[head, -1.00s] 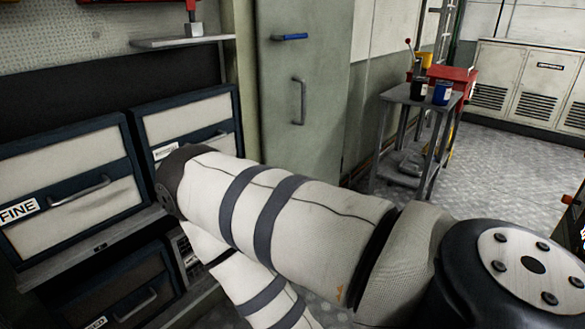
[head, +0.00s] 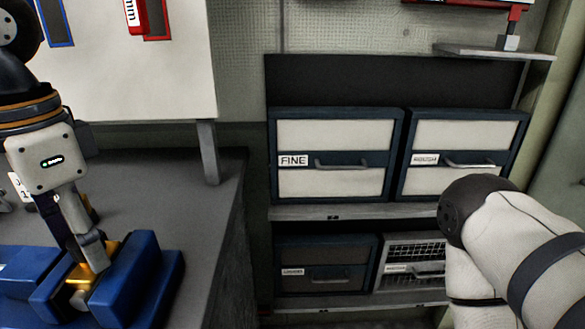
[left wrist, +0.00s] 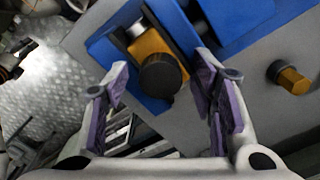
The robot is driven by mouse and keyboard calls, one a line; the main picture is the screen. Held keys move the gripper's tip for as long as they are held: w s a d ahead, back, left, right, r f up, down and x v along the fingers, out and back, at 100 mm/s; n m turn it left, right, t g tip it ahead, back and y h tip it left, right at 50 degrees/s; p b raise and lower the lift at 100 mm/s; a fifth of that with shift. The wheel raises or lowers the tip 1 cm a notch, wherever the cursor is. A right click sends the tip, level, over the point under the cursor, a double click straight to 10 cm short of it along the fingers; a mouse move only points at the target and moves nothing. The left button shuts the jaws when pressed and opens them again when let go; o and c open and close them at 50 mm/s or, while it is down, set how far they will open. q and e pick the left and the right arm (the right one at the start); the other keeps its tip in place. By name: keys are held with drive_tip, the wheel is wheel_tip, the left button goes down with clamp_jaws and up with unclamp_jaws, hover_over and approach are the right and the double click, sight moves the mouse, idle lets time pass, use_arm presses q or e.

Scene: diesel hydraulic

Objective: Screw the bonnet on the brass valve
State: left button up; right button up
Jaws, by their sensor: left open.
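A blue vise (head: 150,270) on the grey workbench holds the brass valve (head: 95,275), which is partly hidden by my left gripper (head: 88,252) in the head view. In the left wrist view, the valve (left wrist: 150,45) has a dark round end facing the camera, in the blue vise (left wrist: 200,35). My left gripper (left wrist: 163,92) is open, its purple-padded fingers on either side of that dark end. I cannot tell whether they touch it. A second brass piece (left wrist: 290,77), possibly the bonnet, lies apart on the bench to the right. My right gripper is out of view.
The grey workbench (head: 208,215) has clear surface right of the vise. A shelf beyond holds drawers, one labelled FINE (head: 333,155). A white board (head: 130,60) with hanging tools stands above the bench. My right arm fills the lower right.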

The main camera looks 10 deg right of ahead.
use_arm(q)
drive_tip(key=shift+w, duration=0.1)
drive_tip(key=shift+c, duration=0.6)
drive_tip(key=c, duration=0.9)
drive_tip(key=m, duration=0.3)
drive_tip(key=shift+m, duration=0.4)
drive_tip(key=m, duration=1.5)
drive_tip(key=shift+m, duration=0.4)
drive_tip(key=o, duration=0.9)
